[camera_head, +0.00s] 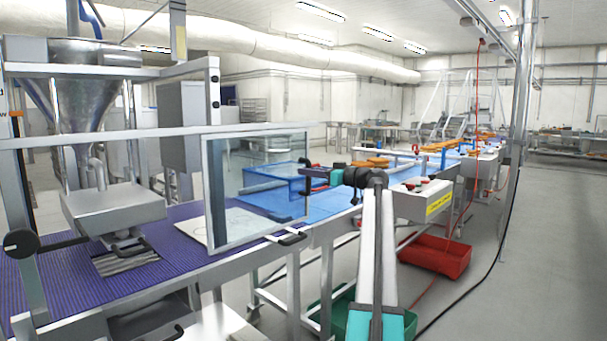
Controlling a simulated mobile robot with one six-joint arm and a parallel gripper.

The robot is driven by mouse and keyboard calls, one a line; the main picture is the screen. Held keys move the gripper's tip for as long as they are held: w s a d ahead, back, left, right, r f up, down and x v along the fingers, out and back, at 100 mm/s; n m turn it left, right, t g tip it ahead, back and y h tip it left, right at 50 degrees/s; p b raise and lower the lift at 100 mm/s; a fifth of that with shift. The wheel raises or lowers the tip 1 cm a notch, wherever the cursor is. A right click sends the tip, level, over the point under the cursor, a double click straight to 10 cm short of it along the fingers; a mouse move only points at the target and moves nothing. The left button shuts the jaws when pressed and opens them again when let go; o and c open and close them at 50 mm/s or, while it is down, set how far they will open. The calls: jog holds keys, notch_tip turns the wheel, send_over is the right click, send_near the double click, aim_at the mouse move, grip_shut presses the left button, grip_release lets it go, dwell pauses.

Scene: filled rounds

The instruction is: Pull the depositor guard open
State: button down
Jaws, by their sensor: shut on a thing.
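The depositor guard (257,188) is a clear pane in a pale metal frame, upright in front of the belt. My gripper (309,178) is at the guard's right edge, shut on its handle; the fingers and handle are small and dark, so the exact grip is hard to make out. The depositor's steel hopper (88,75) stands at the left. Its metal head (113,206) sits low over the purple belt, left of the guard and not covered by the pane.
The purple belt (60,285) runs into a blue belt (335,205) towards the right. A control box (422,203) stands right of my arm. A red crate (434,256) and a green crate (335,312) are on the floor. The floor at far right is clear.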

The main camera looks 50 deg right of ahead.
jog(key=c, duration=2.2)
grip_release()
jog(key=shift+s+f, duration=0.1)
jog(key=shift+s, duration=0.05)
jog(key=o, duration=0.5)
jog(key=shift+s, duration=0.1)
jog(key=shift+w+a, duration=0.15)
jog(key=shift+w, duration=0.1)
jog(key=shift+s, duration=0.15)
jog(key=s+d, duration=0.1)
jog(key=s, duration=0.3)
jog(key=s+d, duration=0.1)
jog(key=s, duration=0.8)
jog(key=shift+s+d, duration=0.15)
jog(key=shift+d, duration=0.25)
jog(key=shift+s, duration=0.1)
